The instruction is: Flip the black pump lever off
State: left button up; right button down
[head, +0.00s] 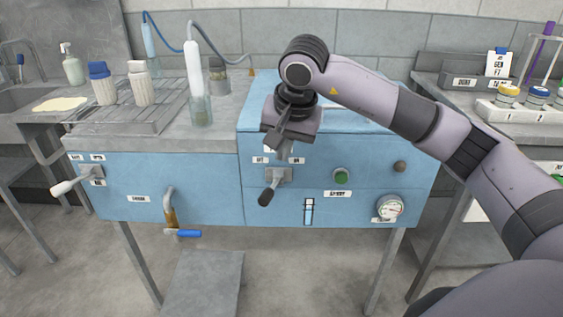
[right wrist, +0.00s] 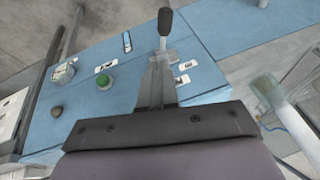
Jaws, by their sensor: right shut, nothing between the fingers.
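The black pump lever (head: 268,190) is on the blue cabinet front, on a grey mount (head: 281,175). Its black grip points down and slightly left, out from the panel. A label (head: 260,160) that seems to read OFF is above left of the mount, and an ON label (head: 297,160) is above right. My right gripper (head: 272,143) is shut and empty just above the lever, pointing down. In the right wrist view the black grip (right wrist: 165,21) shows just beyond my right fingertips (right wrist: 158,62); I cannot tell if they touch it. My left gripper is out of view.
A green button (head: 341,176), a brown knob (head: 400,166) and a gauge (head: 389,208) are right of the lever. A white-handled lever (head: 68,186) and a blue-handled tap (head: 182,233) are left. Bottles stand on the bench at left. The space before the cabinet is clear.

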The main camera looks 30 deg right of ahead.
jog(key=shift+v, duration=1)
jog(key=shift+a, duration=0.1)
